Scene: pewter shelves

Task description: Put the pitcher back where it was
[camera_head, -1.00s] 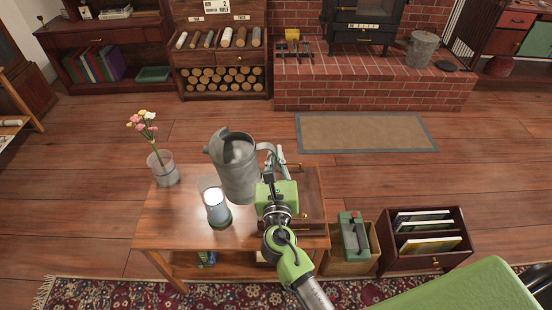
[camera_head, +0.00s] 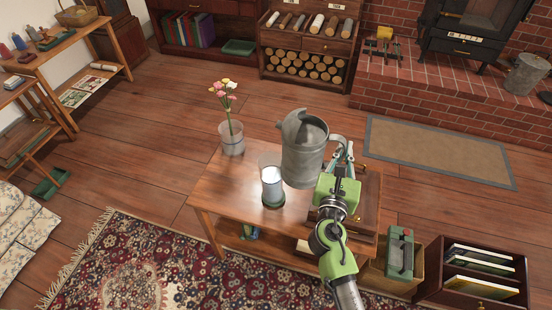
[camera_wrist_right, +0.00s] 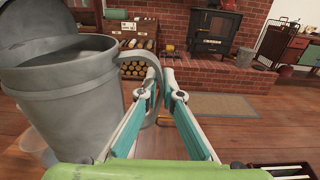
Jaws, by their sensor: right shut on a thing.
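The grey metal pitcher (camera_head: 302,150) is upright over the right part of the small wooden table (camera_head: 222,190) in the head view. My right gripper (camera_head: 342,158) is shut on its handle, at the pitcher's right side. In the right wrist view the pitcher (camera_wrist_right: 70,100) fills the left, and its handle passes by the fingertips of my right gripper (camera_wrist_right: 163,82). Whether the pitcher's base touches the table cannot be told. My left gripper is not in view.
A wooden box (camera_head: 366,205) lies under my right gripper. A green toolbox (camera_head: 400,253) and a book crate (camera_head: 475,275) stand right of the table.

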